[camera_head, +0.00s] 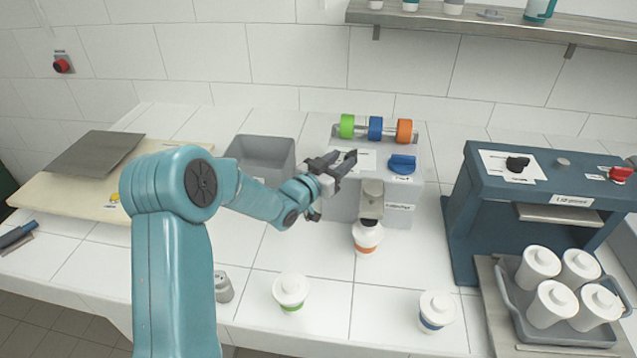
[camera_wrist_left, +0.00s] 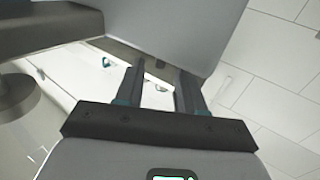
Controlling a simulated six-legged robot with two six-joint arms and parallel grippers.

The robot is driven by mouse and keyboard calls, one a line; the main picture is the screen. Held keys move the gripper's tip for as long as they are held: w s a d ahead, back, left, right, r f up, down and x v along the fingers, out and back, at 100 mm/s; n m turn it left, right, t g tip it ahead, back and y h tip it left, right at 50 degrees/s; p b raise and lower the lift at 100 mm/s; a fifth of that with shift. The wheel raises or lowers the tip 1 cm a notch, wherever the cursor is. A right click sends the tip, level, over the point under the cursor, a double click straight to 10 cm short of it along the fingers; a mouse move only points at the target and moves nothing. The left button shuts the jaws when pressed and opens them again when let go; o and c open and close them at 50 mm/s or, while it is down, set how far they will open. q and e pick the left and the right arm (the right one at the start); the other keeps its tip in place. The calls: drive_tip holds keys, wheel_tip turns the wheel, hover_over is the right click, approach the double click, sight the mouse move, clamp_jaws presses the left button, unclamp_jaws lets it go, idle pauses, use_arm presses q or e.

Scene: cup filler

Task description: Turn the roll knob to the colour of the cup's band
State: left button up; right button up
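A grey machine (camera_head: 346,203) stands at the back middle with green (camera_head: 347,126), blue (camera_head: 375,128) and orange (camera_head: 404,131) rolls on a bar. A blue knob (camera_head: 402,163) sits on its top, right of a white label plate. A white cup (camera_head: 367,240) with an orange band stands below the machine's nozzle (camera_head: 371,198). My left gripper (camera_head: 340,160) is over the machine's top, left of the blue knob and apart from it. Its fingers are spread with nothing between them, also in the left wrist view (camera_wrist_left: 160,85). My right gripper is not in view.
Lidded cups with a green band (camera_head: 291,291) and a blue band (camera_head: 436,311) stand in front. A dark blue machine (camera_head: 470,218) and a tray of cups (camera_head: 517,327) are at right. A grey bin (camera_head: 262,153) is left of the machine.

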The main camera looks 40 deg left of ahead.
use_arm(q)
drive_tip(key=s+b, duration=0.2)
drive_tip(key=s, duration=0.7)
drive_tip(key=shift+s, duration=0.2)
